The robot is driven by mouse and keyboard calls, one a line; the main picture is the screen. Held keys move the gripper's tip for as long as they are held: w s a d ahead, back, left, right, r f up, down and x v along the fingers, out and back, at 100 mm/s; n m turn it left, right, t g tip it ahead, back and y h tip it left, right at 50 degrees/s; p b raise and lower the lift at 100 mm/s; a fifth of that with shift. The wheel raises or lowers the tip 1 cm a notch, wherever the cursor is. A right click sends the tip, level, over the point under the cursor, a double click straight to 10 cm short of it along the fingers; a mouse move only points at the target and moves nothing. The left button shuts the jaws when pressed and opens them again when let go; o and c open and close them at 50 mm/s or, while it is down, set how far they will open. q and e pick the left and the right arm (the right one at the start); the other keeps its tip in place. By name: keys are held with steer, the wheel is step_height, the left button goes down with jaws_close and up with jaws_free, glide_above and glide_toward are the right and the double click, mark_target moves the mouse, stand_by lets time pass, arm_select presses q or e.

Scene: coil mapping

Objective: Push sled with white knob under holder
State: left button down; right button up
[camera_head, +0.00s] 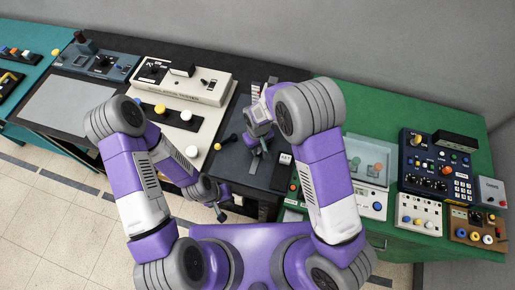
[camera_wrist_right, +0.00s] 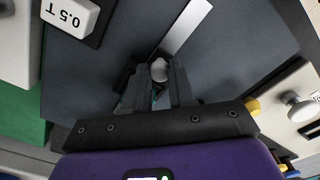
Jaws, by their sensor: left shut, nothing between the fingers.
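My right gripper (camera_head: 258,148) is low over the dark panel (camera_head: 230,160) in the middle of the bench. In the right wrist view its two dark fingers (camera_wrist_right: 160,82) point at a white knob (camera_wrist_right: 158,70), one on each side of it. I cannot tell whether they press on it. The sled under the knob is mostly hidden by the fingers. A pale strip (camera_wrist_right: 187,25) runs away from the knob along the panel. I cannot pick out the holder for sure. My left gripper (camera_head: 221,214) is shut and empty, in front of the bench edge.
Left is a cream console (camera_head: 190,85) with white and yellow knobs. Right, a green bench (camera_head: 385,105) carries a blue control box (camera_head: 435,165) and small panels. Tiled floor is clear at lower left.

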steer(key=o, duration=0.5)
steer(key=shift+c, duration=0.2)
steer(key=shift+r+p, duration=0.35)
steer(key=shift+r, duration=3.45)
